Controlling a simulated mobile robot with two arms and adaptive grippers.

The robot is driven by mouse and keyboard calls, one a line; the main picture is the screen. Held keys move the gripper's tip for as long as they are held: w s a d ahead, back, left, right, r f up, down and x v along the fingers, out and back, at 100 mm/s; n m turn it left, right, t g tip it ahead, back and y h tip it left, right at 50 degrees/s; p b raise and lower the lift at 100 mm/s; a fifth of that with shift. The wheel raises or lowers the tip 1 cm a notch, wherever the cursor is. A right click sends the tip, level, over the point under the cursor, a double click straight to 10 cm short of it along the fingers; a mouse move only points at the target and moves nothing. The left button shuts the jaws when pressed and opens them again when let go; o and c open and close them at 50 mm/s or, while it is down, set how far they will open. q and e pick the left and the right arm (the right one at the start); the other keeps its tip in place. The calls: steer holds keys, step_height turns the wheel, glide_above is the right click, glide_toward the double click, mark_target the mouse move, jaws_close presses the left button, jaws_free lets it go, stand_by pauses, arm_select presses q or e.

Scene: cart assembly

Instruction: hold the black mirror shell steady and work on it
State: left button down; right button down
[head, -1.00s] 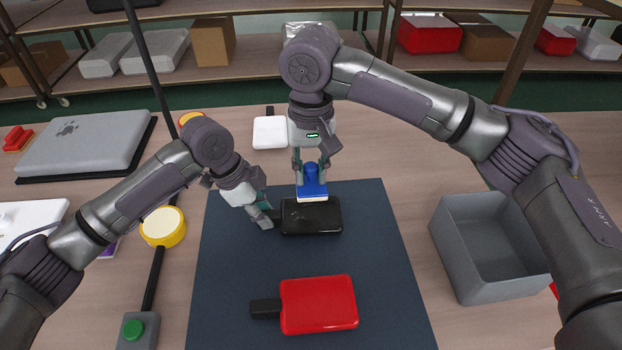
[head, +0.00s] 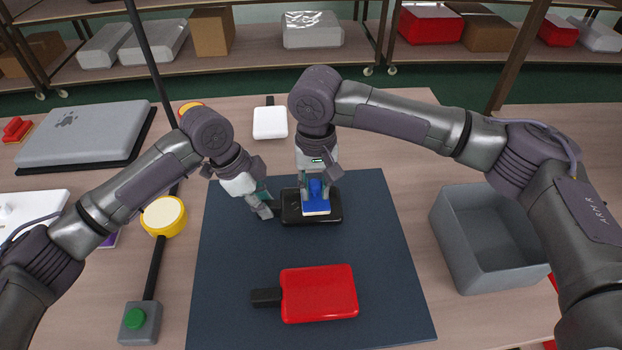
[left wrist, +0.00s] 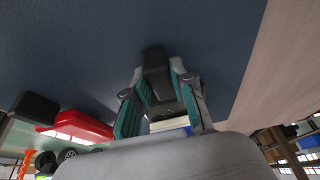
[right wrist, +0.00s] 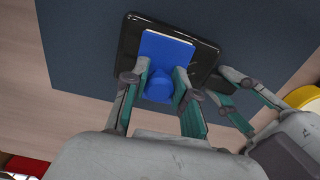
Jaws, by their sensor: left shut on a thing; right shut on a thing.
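The black mirror shell (head: 330,211) lies on the dark blue mat (head: 225,290), toward its far side. My left gripper (head: 266,210) is shut on the shell's stem at its left end; the stem shows between the fingers in the left wrist view (left wrist: 158,75). My right gripper (head: 316,190) is shut on the knob of a blue block with a pale underside (head: 317,209). The block is over the shell's face and appears to rest on it; in the right wrist view the blue block (right wrist: 165,50) covers the middle of the shell (right wrist: 130,45).
A red mirror shell (head: 320,294) lies nearer on the mat. A grey open bin (head: 455,245) stands right of the mat. A yellow-rimmed round pad (head: 164,216) and a green button box (head: 138,322) are at the left. A white shell (head: 270,123) lies behind the mat.

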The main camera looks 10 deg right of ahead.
steer(key=shift+d+f, duration=0.3)
steer(key=shift+d, duration=0.65)
steer(key=shift+d+r, duration=0.1)
steer(key=shift+d, duration=0.2)
steer(key=a, duration=0.3)
steer(key=shift+a, duration=0.2)
steer(key=shift+d+r, duration=0.1)
steer(key=shift+r, duration=3.95)
steer(key=shift+f, duration=0.15)
